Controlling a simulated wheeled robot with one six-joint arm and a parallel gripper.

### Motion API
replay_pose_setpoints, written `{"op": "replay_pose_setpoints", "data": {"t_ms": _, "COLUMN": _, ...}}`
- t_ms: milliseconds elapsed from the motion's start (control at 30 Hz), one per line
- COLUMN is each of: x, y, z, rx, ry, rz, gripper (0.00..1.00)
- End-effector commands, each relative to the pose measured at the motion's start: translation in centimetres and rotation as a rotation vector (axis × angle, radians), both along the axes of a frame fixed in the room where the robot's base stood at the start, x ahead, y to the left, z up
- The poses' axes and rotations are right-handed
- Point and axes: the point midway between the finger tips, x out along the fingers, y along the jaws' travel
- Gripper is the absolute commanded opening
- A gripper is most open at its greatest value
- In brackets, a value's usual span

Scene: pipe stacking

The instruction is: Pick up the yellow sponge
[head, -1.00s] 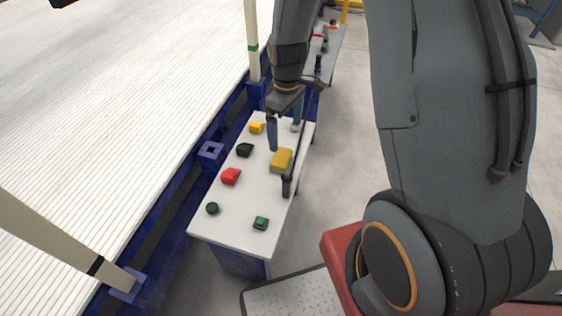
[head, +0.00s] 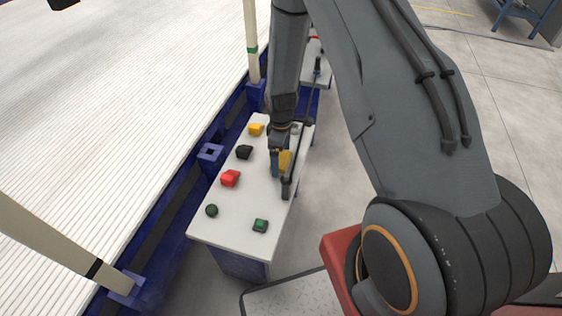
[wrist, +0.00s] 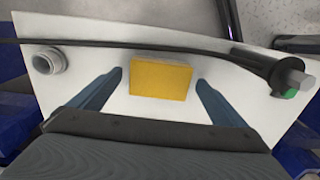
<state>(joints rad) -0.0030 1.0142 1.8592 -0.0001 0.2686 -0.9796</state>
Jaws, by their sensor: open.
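The yellow sponge (head: 286,161) lies on the white table top (head: 228,212), partly hidden by my arm in the head view. In the wrist view the sponge (wrist: 160,78) is a flat yellow block between and slightly beyond my fingertips. My gripper (wrist: 158,80) is open, with one blue-grey finger on each side of the sponge and a gap to each. It points down at the table; in the head view the gripper (head: 281,166) is right at the sponge. I cannot tell how high the fingertips are above the table.
A long dark tool (wrist: 130,45) lies just beyond the sponge, beside a pale ring-shaped part (wrist: 48,60). Red (head: 230,178), black (head: 244,152) and yellow (head: 256,129) pieces sit to the left.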

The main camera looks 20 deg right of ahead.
Motion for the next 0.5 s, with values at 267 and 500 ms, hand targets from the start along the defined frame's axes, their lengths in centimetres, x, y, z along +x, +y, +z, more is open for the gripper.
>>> {"op": "replay_pose_setpoints", "data": {"t_ms": 267, "x": 0.07, "y": -0.01, "z": -1.51, "rx": 0.0, "ry": -0.002, "rz": -0.001, "gripper": 0.96}}
{"op": "replay_pose_setpoints", "data": {"t_ms": 500, "x": 0.07, "y": -0.02, "z": -1.49, "rx": 0.0, "ry": -0.001, "rz": -0.001, "gripper": 0.81}}
